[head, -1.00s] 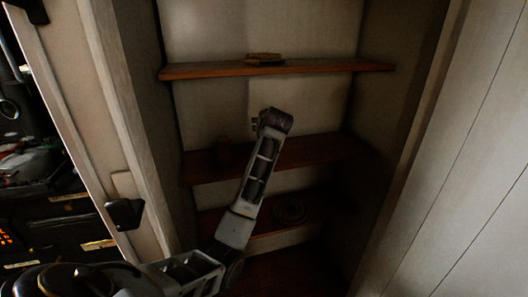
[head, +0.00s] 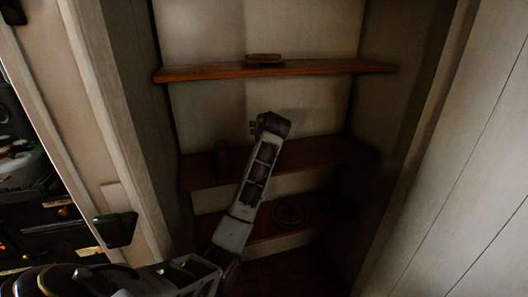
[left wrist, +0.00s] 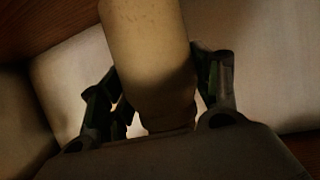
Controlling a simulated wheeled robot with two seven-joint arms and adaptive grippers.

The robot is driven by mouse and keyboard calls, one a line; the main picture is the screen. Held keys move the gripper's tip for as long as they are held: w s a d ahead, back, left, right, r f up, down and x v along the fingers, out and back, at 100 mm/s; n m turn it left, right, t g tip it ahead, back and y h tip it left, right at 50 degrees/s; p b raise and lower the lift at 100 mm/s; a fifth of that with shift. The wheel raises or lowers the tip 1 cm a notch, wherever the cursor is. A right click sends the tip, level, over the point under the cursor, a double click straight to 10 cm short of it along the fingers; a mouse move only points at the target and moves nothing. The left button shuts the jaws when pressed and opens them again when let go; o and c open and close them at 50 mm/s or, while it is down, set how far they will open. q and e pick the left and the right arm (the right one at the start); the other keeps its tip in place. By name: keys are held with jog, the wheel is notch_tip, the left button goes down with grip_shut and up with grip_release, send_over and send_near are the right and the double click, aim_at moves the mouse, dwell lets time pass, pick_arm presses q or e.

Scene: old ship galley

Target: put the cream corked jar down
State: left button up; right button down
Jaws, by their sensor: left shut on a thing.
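The cream corked jar (left wrist: 147,45) shows in the left wrist view as a pale rounded body with a dark, shadowed end toward the palm. My left gripper (left wrist: 157,92) is shut on it, one finger on each side. I cannot make out the cork clearly. In the head view my left arm reaches up from the lower left into the shelved recess, its wrist in front of the middle shelf (head: 320,154). The fingers and the jar are hidden there. My right gripper is not in view.
A small brown item (head: 264,59) lies on the upper shelf (head: 340,67). A round dark object (head: 290,215) lies on the lower shelf (head: 268,228). Walls close in both sides.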

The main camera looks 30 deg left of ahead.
pick_arm(q)
jog(key=shift+f, duration=2.4)
jog(key=shift+f+p, duration=0.3)
jog(key=shift+f, duration=1.6)
jog(key=shift+f, duration=0.1)
jog(key=o, duration=1.4)
jog(key=shift+s, duration=0.1)
jog(key=shift+o, duration=0.2)
jog(key=b+v, duration=0.1)
jog(key=v, duration=1.1)
